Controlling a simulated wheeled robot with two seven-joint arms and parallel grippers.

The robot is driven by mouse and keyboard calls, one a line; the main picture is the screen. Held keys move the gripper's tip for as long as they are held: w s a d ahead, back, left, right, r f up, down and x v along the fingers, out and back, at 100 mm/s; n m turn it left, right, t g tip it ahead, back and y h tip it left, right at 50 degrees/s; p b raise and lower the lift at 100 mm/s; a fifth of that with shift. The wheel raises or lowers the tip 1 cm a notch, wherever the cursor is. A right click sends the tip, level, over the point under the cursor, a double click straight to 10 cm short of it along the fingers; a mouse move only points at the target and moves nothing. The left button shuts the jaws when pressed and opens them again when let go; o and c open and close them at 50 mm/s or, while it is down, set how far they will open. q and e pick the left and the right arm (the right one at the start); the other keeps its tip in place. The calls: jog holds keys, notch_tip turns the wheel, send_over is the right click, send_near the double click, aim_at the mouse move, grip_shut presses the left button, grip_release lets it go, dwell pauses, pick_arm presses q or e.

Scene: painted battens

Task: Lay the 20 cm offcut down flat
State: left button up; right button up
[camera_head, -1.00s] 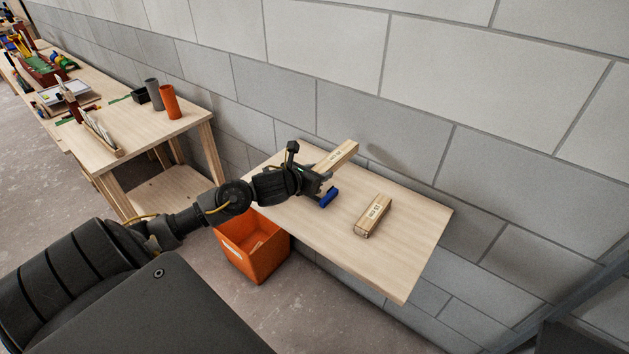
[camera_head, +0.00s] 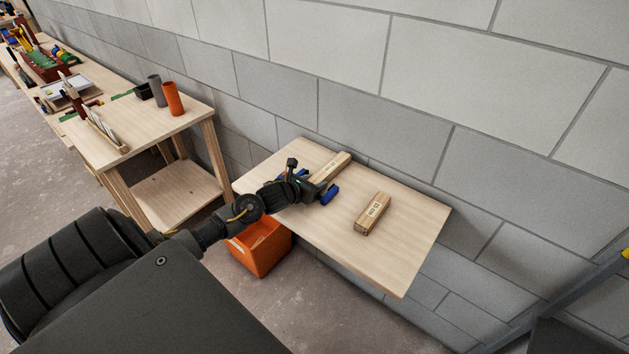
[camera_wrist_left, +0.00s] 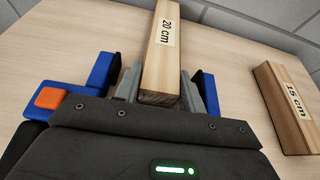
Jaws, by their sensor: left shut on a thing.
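The 20 cm offcut (camera_head: 331,168) is a pale wooden batten with a printed label. My left gripper (camera_head: 319,188) is shut on its near end, over the wall shelf-table (camera_head: 398,272). In the left wrist view the offcut (camera_wrist_left: 164,58) lies between the grey fingers (camera_wrist_left: 159,90), with its "20 cm" label facing up. It looks flat and low, at or very near the tabletop; I cannot tell whether it touches. The 15 cm offcut (camera_head: 373,212) lies flat to the right, apart from it, and also shows in the left wrist view (camera_wrist_left: 290,105). My right gripper is not in view.
An orange bin (camera_head: 264,249) stands below the table's left end. A grey block wall (camera_head: 450,90) runs behind the table. The table's right part is clear. A workbench (camera_head: 140,128) with orange and grey cylinders stands at the left.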

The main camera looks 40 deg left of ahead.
pick_arm(q)
jog(key=o, duration=0.6)
jog(key=shift+f, duration=0.15)
jog(key=o, duration=0.4)
jog(key=shift+o, duration=0.2)
